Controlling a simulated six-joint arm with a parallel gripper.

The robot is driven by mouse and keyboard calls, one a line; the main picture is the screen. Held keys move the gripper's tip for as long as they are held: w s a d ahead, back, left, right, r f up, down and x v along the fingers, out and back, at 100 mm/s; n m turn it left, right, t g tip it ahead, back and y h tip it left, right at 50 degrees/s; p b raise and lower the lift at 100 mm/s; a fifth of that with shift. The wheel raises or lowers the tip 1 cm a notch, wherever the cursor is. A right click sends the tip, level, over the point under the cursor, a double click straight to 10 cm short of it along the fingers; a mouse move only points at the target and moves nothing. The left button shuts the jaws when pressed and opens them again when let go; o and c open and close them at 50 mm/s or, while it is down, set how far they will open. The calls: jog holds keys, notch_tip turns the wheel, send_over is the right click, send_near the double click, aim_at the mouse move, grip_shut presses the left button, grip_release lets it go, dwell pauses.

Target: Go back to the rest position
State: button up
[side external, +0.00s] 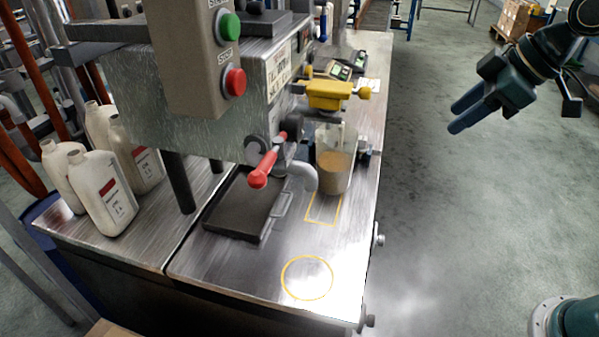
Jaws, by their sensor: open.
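My gripper (468,113) is at the upper right of the side external view, raised over the floor and to the right of the metal bench (235,272). Its two blue fingers point left and down. They are apart, with nothing between them. The gripper touches nothing. A clear container (334,172) with brownish contents stands on the bench beside the filling machine (205,105), at the far end of a yellow rectangle.
Several white bottles (106,192) stand at the bench's left. A yellow circle (307,278) marks a bare spot near the front edge. A dark tray (240,204) lies under the machine. Cardboard boxes (512,20) stand at the back right. The floor right of the bench is mostly clear.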

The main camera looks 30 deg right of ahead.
jog(key=s+d+f+m+h, duration=0.1)
jog(key=s+m, duration=0.6)
jog(key=s, duration=0.8)
jog(key=shift+s+d+f+h, duration=0.15)
jog(key=shift+d+f+h, duration=0.1)
jog(key=shift+d+h, duration=0.45)
